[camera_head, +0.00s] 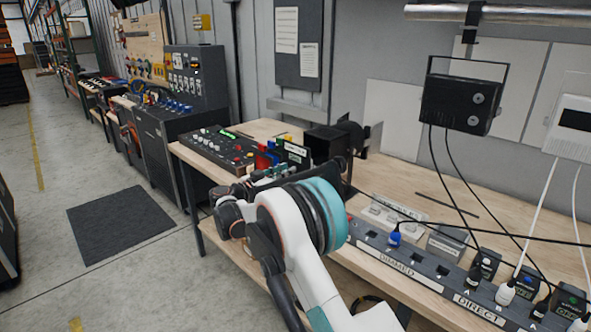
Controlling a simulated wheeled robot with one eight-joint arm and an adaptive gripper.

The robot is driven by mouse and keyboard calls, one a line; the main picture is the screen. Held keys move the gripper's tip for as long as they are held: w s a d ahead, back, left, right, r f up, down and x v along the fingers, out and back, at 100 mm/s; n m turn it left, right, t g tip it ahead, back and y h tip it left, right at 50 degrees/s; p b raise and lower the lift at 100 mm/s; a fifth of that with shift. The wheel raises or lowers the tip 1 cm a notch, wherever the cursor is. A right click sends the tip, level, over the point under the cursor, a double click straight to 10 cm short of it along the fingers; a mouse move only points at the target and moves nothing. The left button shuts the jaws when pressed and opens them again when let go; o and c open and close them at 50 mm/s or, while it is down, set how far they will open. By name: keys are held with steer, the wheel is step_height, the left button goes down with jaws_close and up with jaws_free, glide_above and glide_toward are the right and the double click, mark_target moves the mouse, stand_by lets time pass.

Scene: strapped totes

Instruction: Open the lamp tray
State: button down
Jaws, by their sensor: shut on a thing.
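A black box-shaped lamp (325,146) with open flaps stands on the wooden bench, beyond my wrist. Its tray is hard to tell apart from the dark housing. My arm reaches up from the bottom of the view, its white link and teal ring in front of the lamp. My gripper (338,172) is a dark shape behind the teal ring, against the lower part of the lamp. It is shut on a part there that seems to be the lamp tray. The fingertips and the exact grip are hidden.
A control desk (222,148) with knobs stands left of the lamp. A long strip of labelled sockets (410,265) with plugs and cables runs along the bench front. A black box (460,103) hangs on the wall, its cables dropping to the bench. The floor at left is clear around a dark mat (120,222).

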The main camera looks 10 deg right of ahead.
steer(key=shift+s+a, duration=0.15)
steer(key=shift+a, duration=0.1)
steer(key=c, duration=1.3)
jaws_free()
steer(key=shift+s+a, duration=0.1)
steer(key=v, duration=1.1)
steer(key=shift+s+a, duration=0.2)
steer(key=shift+a, duration=0.1)
